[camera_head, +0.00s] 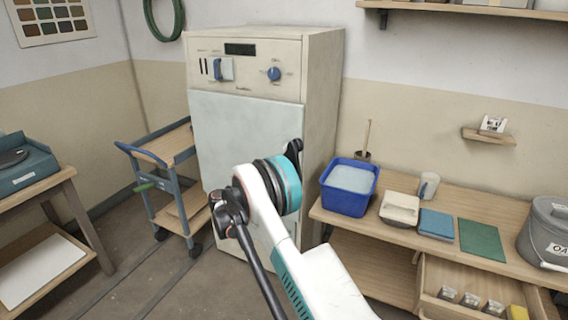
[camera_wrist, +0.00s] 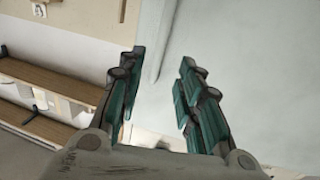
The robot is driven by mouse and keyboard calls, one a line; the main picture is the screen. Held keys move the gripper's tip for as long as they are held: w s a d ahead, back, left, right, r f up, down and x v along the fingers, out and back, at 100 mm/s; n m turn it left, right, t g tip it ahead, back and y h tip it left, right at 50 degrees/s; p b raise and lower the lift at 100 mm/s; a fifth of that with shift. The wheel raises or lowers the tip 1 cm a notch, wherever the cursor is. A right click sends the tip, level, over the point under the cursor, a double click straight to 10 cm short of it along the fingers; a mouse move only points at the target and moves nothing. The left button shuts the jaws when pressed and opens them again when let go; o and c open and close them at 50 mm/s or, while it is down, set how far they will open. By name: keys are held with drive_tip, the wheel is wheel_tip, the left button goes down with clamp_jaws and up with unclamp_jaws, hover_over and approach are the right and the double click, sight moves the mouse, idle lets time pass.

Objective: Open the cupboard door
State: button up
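The cream cupboard (camera_head: 325,110) stands against the back wall, with a control panel above its pale grey-blue door (camera_head: 240,130). The door looks closed in the head view. In the wrist view, the pale door surface (camera_wrist: 260,60) fills the right side, and a pale upright bar or edge (camera_wrist: 157,45) runs down beyond the gap between my fingers. I cannot tell whether it is a handle. My gripper (camera_wrist: 160,70) is open, its two teal-padded fingers apart with nothing gripped. In the head view my arm hides most of my gripper and the door's lower right part.
A blue-grey trolley (camera_head: 165,150) stands left of the cupboard. At right, a wooden bench (camera_head: 335,217) bears a blue tub (camera_head: 348,188), a grey bucket (camera_head: 548,235) and smaller things. Its drawer (camera_head: 440,305) stands open. Floor shows between the trolley and my arm.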

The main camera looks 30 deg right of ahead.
drive_tip(key=b+x, duration=0.3)
drive_tip(key=x, duration=0.8)
clamp_jaws()
